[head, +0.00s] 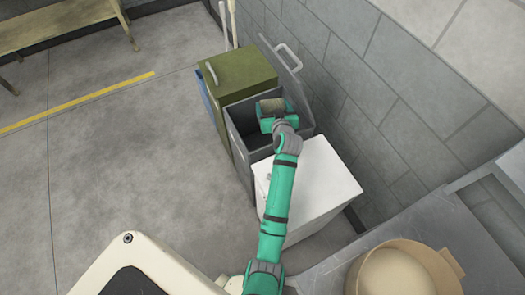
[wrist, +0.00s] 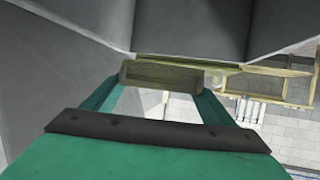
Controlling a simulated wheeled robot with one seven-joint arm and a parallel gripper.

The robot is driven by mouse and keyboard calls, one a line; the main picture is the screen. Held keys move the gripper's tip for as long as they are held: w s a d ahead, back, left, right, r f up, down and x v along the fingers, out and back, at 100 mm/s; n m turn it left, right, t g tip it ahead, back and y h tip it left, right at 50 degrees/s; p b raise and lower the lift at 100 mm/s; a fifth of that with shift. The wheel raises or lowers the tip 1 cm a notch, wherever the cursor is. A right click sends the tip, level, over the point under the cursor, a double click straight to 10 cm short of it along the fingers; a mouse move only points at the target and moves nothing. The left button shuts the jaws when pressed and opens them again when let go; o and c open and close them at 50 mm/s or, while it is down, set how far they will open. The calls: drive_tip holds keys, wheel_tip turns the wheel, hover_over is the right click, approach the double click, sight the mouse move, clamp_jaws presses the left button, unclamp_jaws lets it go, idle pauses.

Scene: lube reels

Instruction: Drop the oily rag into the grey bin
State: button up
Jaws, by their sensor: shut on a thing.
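My gripper (head: 273,108) is shut on the oily rag (head: 271,105), a small brownish-olive piece between the fingertips. In the wrist view the rag (wrist: 160,75) spans the gap between the two green fingers. The grey bin (head: 239,150) stands against the wall with its lid (head: 279,62) swung up and back. In the head view my gripper and the rag appear over the bin's open top. How high they are above the rim is hard to tell. The gripper and arm hide part of the bin's inside.
A closed olive-green bin (head: 240,72) stands just behind the grey bin, and a white bin (head: 312,184) stands in front. The block wall (head: 380,110) is close on the right. A metal table with a tan tub (head: 395,275) is at lower right.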

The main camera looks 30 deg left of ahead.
drive_tip(key=o, duration=1.1)
drive_tip(key=v, duration=1.1)
drive_tip(key=shift+a+f, duration=0.1)
